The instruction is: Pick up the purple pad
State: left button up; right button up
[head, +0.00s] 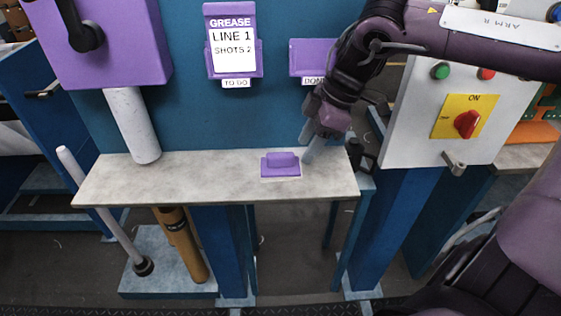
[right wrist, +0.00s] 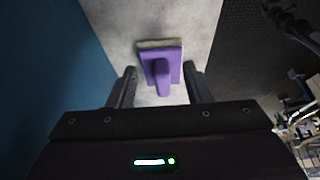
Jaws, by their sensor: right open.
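The purple pad (head: 281,164) lies on the grey shelf (head: 215,180), right of its middle. It has a raised grip on a flat base with a pale edge. In the right wrist view the pad (right wrist: 160,70) sits ahead of the fingertips, roughly midway between them. My right gripper (head: 318,150) is above the shelf's right part, to the right of the pad and apart from it. My left gripper is not in view.
A white card (head: 232,45) reading "GREASE LINE 1 SHOTS 2" sits in a purple holder above "TO DO". A second purple holder (head: 306,58) is partly hidden by my right arm. A control box (head: 440,110) with a red switch stands right.

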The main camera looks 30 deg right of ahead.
aim_at(283, 154)
jog(key=shift+w+a, duration=0.5)
jog(key=shift+a, duration=0.4)
jog(key=shift+w+a+f+p, duration=0.25)
jog(key=shift+w+a+f, duration=0.15)
jog(key=shift+a, duration=0.2)
jog(key=shift+w+a+f+p, duration=0.2)
jog(key=shift+w+a+f, duration=0.15)
jog(key=shift+a, duration=0.25)
jog(key=shift+w+a+f, duration=0.15)
jog(key=shift+a+f, duration=0.05)
jog(key=shift+f, duration=0.4)
jog(key=shift+d, duration=0.1)
jog(key=shift+c, duration=0.4)
grip_shut()
